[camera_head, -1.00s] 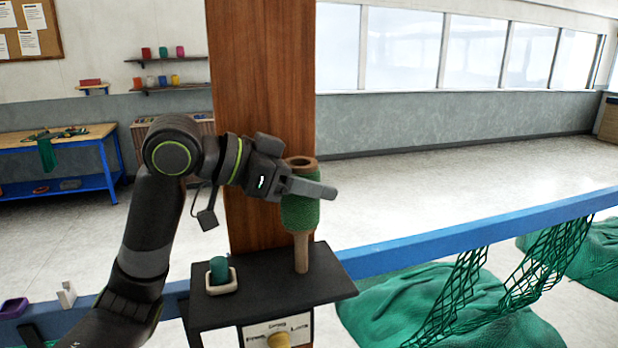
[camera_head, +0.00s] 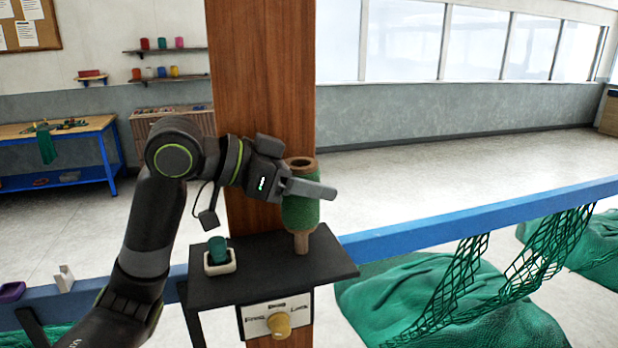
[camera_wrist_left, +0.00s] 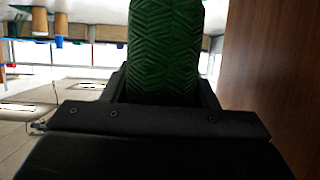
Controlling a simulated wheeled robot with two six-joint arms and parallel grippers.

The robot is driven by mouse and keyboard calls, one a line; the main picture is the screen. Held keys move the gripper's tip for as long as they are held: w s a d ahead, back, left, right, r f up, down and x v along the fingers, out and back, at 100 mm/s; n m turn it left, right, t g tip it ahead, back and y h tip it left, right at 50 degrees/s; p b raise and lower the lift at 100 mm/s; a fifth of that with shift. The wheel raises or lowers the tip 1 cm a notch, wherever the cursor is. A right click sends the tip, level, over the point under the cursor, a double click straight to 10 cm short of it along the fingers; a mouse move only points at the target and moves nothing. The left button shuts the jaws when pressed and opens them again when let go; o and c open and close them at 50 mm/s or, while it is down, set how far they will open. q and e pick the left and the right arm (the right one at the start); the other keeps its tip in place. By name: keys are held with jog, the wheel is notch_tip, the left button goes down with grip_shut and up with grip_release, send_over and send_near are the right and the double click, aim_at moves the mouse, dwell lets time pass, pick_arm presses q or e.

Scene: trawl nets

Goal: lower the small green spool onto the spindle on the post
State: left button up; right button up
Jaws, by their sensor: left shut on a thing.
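The small green spool (camera_head: 300,210) has a wooden rim on top with a dark hole, and it stands upright beside the wooden post (camera_head: 262,100). My left gripper (camera_head: 309,189) is shut on its upper part. The wooden spindle (camera_head: 301,245) rises from the black shelf on the post; only its short lower part shows below the spool. The spool lines up with the spindle and appears to be around its upper part, with a gap above the shelf. The spindle's tip is hidden. In the left wrist view the spool (camera_wrist_left: 165,45) fills the space between the fingers.
The black shelf (camera_head: 265,285) also bears a small white holder (camera_head: 220,266) with a teal plug. A knob (camera_head: 279,325) on a labelled plate is below. A blue rail (camera_head: 440,228) with green nets (camera_head: 440,300) runs past the post.

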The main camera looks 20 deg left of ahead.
pick_arm(q)
jog(key=shift+f+b, duration=0.85)
jog(key=shift+f, duration=0.55)
jog(key=o, duration=1.1)
jog(key=shift+s+a, duration=0.1)
jog(key=b+v, duration=0.6)
jog(key=v, duration=1.1)
jog(key=shift+s+b, duration=0.15)
jog(key=shift+b, duration=0.15)
